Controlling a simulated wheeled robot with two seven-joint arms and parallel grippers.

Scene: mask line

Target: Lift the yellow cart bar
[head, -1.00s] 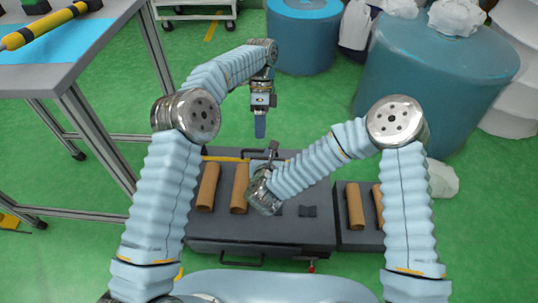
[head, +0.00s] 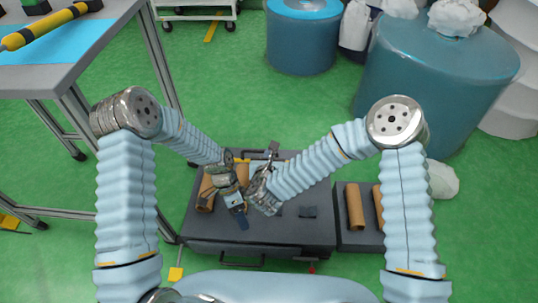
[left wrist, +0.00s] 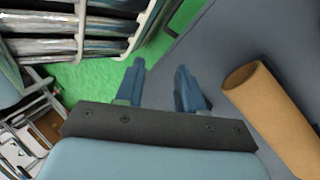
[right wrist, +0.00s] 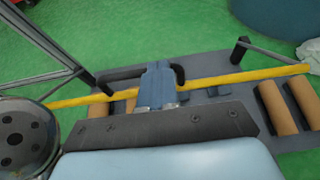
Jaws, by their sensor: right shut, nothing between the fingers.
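The yellow cart bar (right wrist: 225,79) runs across the right wrist view, above the dark grey cart deck (right wrist: 205,68). My left gripper (head: 241,218) is low over the deck, on the near side of the bar. Its two fingers (left wrist: 160,75) stand apart with nothing between them. The bar does not show in the left wrist view.
Brown cardboard tubes lie on the deck, one close to my left gripper (left wrist: 272,108), others at the right (head: 355,207). A workbench (head: 60,70) stands at the left. Large blue drums (head: 430,85) stand behind.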

